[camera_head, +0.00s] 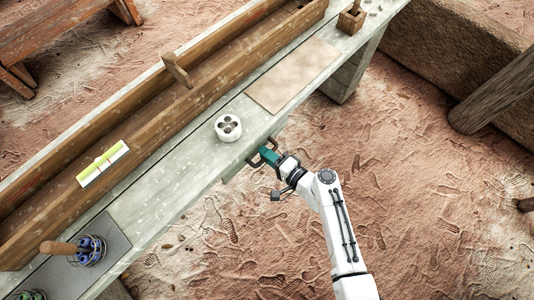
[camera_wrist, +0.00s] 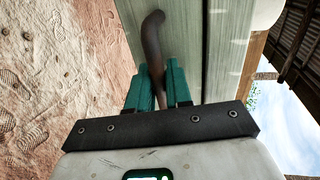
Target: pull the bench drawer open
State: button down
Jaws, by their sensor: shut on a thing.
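The pale, weathered bench (camera_head: 175,178) runs diagonally across the head view. My gripper (camera_head: 266,156), with green fingers, is at the bench's right-hand edge. In the wrist view my gripper (camera_wrist: 158,82) is shut on a dark, curved drawer handle (camera_wrist: 153,36), which passes between the two fingers and sticks out beyond them. In the head view a small part of the handle (camera_head: 252,162) shows beside the fingers. The drawer front lies mostly under the bench top and I cannot tell how far open it is.
A white round holder (camera_head: 228,127) stands on the bench close to my gripper. A brown board (camera_head: 292,76) lies farther up it, and a long wooden trough (camera_head: 140,160) runs along it with a yellow-green level (camera_head: 103,164). Sandy floor right of the bench is largely clear.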

jog(key=f+v, duration=0.2)
jog(key=v, duration=0.7)
jog(key=f+b+v, duration=0.1)
jog(key=v, duration=0.8)
jog(key=shift+s+d+f, duration=0.25)
jog(key=shift+d+f, duration=0.05)
jog(key=shift+f, duration=0.2)
jog(key=c, duration=1.2)
grip_release()
jog(key=shift+d, duration=0.1)
jog(key=b+v, duration=0.1)
jog(key=v, duration=0.9)
jog(key=shift+s+d+r, duration=0.1)
jog(key=shift+s+d, duration=0.1)
jog(key=shift+d, duration=0.05)
